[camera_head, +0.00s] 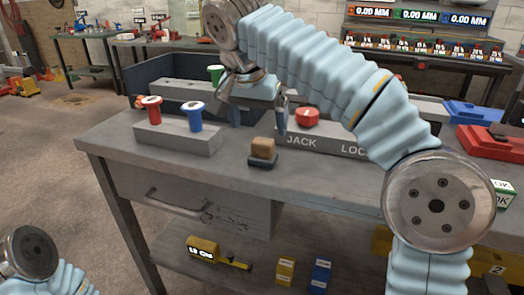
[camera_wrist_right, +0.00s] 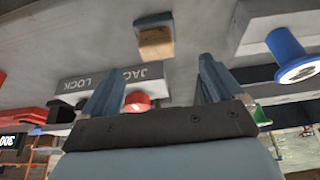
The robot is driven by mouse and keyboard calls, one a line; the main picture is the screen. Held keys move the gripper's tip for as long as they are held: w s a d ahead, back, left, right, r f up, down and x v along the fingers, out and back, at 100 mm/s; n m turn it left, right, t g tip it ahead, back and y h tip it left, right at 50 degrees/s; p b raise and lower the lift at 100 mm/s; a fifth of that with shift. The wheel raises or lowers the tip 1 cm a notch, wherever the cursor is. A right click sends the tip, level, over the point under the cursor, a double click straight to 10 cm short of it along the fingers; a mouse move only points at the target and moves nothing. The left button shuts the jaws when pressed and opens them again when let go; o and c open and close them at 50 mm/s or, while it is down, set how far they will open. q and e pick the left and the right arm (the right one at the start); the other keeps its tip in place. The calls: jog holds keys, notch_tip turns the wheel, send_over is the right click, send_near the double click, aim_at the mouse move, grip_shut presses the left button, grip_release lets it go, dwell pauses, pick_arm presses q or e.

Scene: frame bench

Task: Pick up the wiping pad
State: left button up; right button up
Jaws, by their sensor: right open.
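The wiping pad, a dark blue-grey base (camera_head: 263,161) with a tan block-shaped grip (camera_head: 262,147), lies on the grey bench top near its front. In the right wrist view it shows at the top centre (camera_wrist_right: 155,40), beyond the fingertips. My right gripper (camera_head: 266,108) is above the bench, behind the pad and apart from it. Its two blue fingers are spread with nothing between them (camera_wrist_right: 160,80). In the head view my arm and wrist partly hide the gripper. My left gripper is out of view; only part of that arm shows at bottom left.
A grey block (camera_head: 178,138) holds a red spool (camera_head: 153,110) and a blue spool (camera_head: 195,116), left of the pad. A JACK LOCK panel (camera_head: 327,143) with a red knob (camera_head: 307,117) stands to the right. A dark bin (camera_head: 150,73) is behind. Bare bench lies in front of the pad.

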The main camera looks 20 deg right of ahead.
aim_at(265, 138)
jog(key=x, duration=0.3)
jog(key=shift+f, duration=0.1)
jog(key=x, duration=0.5)
jog(key=shift+s+f, duration=0.15)
jog(key=shift+s, duration=0.1)
jog(key=c, duration=1.2)
jog(key=shift+o, duration=0.2)
jog(key=shift+r, duration=0.45)
jog(key=r, duration=0.3)
jog(key=shift+s+r, duration=0.1)
jog(key=shift+s, duration=0.15)
jog(key=s+a+r, duration=0.1)
jog(key=s+r, duration=0.8)
jog(key=s, duration=0.4)
jog(key=shift+s+a, duration=0.2)
jog(key=shift+a, duration=0.1)
